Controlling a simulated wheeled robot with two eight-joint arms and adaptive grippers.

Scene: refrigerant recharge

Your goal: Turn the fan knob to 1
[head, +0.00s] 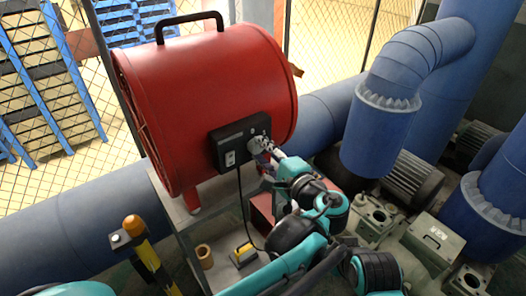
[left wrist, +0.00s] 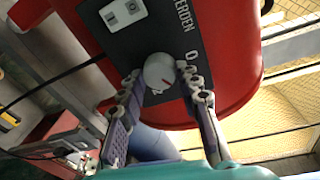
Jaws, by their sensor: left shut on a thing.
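The red drum fan (head: 205,95) has a black control panel (head: 229,146) on its side. My left gripper (head: 261,147) is at the right part of this panel and covers the knob in the head view. In the left wrist view, the pale round fan knob (left wrist: 159,71) sits between the fingertips of my left gripper (left wrist: 158,82), which is shut on it. A "0" is printed on the panel beside the knob; a "1" cannot be made out. My right gripper is not in view.
The fan stands on a grey metal stand (head: 178,218), and a black cable hangs from its panel. A white rocker switch (left wrist: 122,12) is near the knob. Large blue pipes (head: 375,135) and motors (head: 412,180) crowd the right. A yellow-black post (head: 148,256) stands lower left.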

